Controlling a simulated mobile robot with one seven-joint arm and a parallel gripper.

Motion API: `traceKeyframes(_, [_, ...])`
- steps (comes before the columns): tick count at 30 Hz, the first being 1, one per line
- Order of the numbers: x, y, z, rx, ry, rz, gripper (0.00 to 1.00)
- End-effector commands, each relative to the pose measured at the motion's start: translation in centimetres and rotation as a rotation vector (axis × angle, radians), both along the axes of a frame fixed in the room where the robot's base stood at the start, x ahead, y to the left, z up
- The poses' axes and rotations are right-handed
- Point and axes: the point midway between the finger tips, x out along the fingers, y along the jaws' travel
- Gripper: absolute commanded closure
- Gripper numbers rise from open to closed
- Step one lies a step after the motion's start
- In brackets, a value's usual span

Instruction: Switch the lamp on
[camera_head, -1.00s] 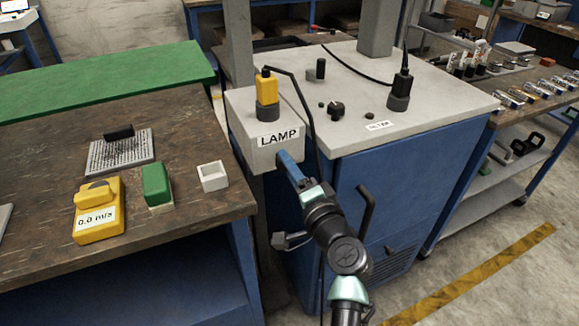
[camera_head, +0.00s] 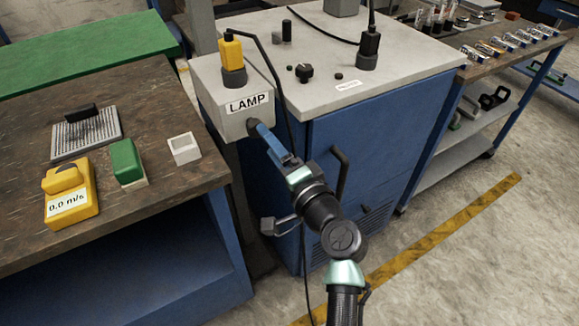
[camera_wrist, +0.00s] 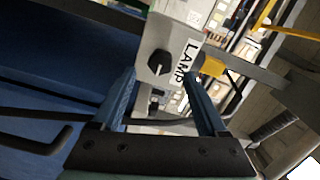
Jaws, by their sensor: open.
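The grey lamp box with a LAMP label (camera_head: 248,104) is fixed at the left front corner of the blue cabinet. In the wrist view the box (camera_wrist: 184,38) has a black rotary knob (camera_wrist: 160,62) on its face. My gripper (camera_head: 259,129) points at the box's front face, below the label. In the wrist view my gripper (camera_wrist: 158,78) is open, with its blue fingers on either side of the knob's line. I cannot tell whether the fingertips reach past the knob or touch it. In the head view the knob is mostly hidden by the fingers.
A yellow plug (camera_head: 232,52) stands on the lamp box, with a black cable. The cabinet top (camera_head: 400,72) carries a black plug (camera_head: 369,48) and small knobs. A black cabinet handle (camera_head: 341,172) is near my arm. The wooden bench (camera_head: 150,95) stands to the left.

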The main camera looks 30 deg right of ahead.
Motion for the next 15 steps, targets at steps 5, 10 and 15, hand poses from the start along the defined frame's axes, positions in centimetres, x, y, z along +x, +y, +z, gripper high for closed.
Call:
traceKeyframes(5, [-4.2,-0.1,-0.1,0.000,0.002,-0.001,0.24])
traceKeyframes(10, [-7.0,-0.2,-0.1,0.002,0.002,-0.001,0.24])
traceKeyframes(15, [-8.3,-0.2,0.0,0.000,0.001,0.001,0.24])
